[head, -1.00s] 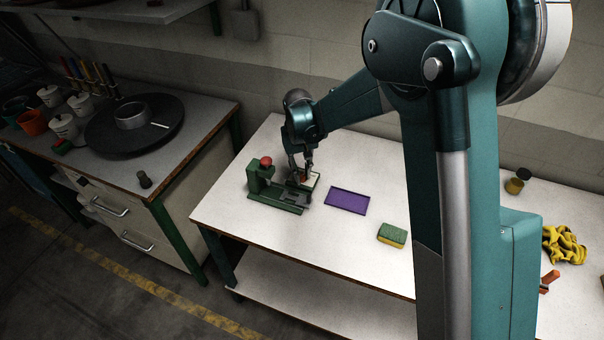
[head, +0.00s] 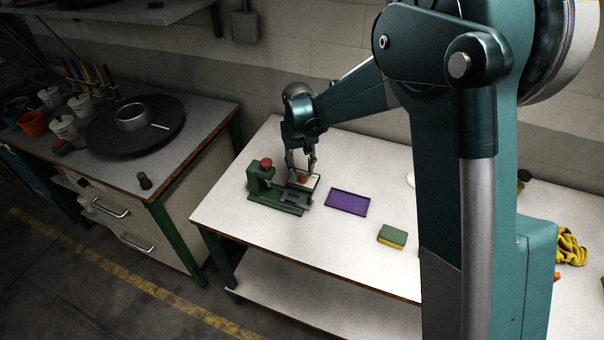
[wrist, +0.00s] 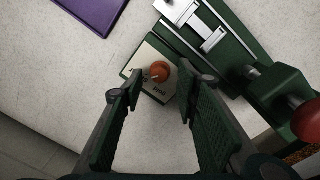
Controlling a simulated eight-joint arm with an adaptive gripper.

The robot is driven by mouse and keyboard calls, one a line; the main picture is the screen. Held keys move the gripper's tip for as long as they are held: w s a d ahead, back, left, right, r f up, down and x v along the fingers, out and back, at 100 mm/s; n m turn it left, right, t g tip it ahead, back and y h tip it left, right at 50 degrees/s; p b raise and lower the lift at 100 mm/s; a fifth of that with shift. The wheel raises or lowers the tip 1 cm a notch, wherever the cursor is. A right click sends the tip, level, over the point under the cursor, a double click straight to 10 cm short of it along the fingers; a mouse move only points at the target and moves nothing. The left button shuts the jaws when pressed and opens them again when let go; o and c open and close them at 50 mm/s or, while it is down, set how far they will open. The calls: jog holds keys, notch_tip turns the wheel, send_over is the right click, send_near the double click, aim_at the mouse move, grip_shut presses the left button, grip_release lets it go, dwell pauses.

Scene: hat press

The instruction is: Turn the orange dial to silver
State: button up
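The orange dial (wrist: 160,72) sits on a cream plate (wrist: 142,58) with a green edge and small dark labels I cannot read surely. A pale mark on the dial points toward the left label. My gripper (wrist: 158,92) is open and empty. Its fingers stand to either side below the dial in the wrist view, apart from it. In the head view my gripper (head: 301,166) hangs just above the dial (head: 302,179), and the plate (head: 315,181) shows beside it.
A green press (head: 262,185) with a red knob stands close left of the dial. A purple tray (head: 348,202) and a green-yellow sponge (head: 392,236) lie to the right. White table (head: 250,235) is bare in front.

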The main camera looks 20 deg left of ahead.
aim_at(303, 177)
notch_tip(303, 177, up, 9)
jog(key=shift+a+r, duration=0.15)
jog(key=shift+r, duration=0.05)
dwell(0.3)
jog(key=shift+s, duration=0.1)
dwell(0.3)
jog(key=s+d+r+m+t, duration=0.15)
jog(key=d+r, duration=0.35)
jog(key=d, duration=0.5)
jog(key=s+d+r+m+t+y, duration=0.1)
jog(key=s+d+r, duration=0.3)
jog(key=d, duration=0.6)
jog(key=s+d+r+m+t, duration=0.1)
jog(key=s+d+r, duration=0.1)
jog(key=d+r, duration=0.6)
jog(key=s+d+f+m+t, duration=0.1)
jog(key=s+d+f+m, duration=0.1)
jog(key=s+d, duration=0.7)
jog(key=s+d+f+m+t, duration=0.2)
jog(key=s+d, duration=0.8)
jog(key=d, duration=0.4)
jog(key=shift+s+d+f+h, duration=0.2)
jog(key=shift+d+f+h, duration=0.05)
jog(key=shift+d+h, duration=0.05)
